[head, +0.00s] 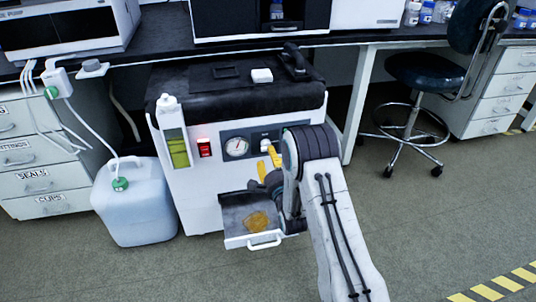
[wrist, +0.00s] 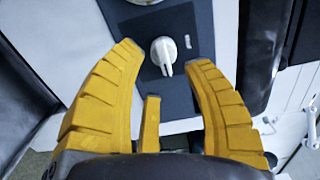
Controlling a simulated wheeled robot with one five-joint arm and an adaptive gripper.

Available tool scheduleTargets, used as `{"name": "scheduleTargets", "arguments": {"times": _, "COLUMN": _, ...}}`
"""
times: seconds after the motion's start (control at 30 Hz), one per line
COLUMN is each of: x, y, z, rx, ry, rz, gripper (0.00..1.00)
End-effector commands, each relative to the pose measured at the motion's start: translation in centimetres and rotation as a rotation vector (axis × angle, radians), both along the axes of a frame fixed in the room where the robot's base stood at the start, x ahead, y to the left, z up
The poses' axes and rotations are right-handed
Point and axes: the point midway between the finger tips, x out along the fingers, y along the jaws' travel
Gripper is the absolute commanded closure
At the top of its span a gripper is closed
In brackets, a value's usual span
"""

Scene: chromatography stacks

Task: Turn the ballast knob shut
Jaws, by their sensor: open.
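The ballast knob (wrist: 162,48) is white, with a narrow grip that points down in the wrist view. It sits on a dark grey panel (wrist: 183,97). In the head view the knob (head: 265,145) shows small on the pump's front, right of the round gauge (head: 236,148). My gripper (wrist: 165,58) has yellow fingers, spread open and empty. The fingertips lie on either side of the knob in the wrist view, with no contact visible. In the head view my gripper (head: 268,162) is just in front of the panel, and my arm hides the panel's right part.
A red switch (head: 204,147) and a green sight glass (head: 178,150) are left of the gauge. Below, an open tray (head: 236,213) holds a yellowish puddle. A white jug (head: 138,213) stands at left, a stool (head: 425,72) at right. The bench is above; open floor lies in front.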

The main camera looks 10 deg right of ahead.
Motion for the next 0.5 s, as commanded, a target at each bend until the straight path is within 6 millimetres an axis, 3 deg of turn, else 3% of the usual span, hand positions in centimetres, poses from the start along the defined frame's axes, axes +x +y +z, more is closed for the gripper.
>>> {"name": "scheduleTargets", "arguments": {"times": 0.2, "x": 2.4, "y": 0.0, "z": -0.1, "rx": -0.001, "ry": -0.001, "rz": 0.000, "gripper": 0.55}}
{"name": "scheduleTargets", "arguments": {"times": 0.5, "x": 3.9, "y": 0.0, "z": 0.0, "rx": -0.002, "ry": 0.002, "rz": 0.000, "gripper": 0.55}}
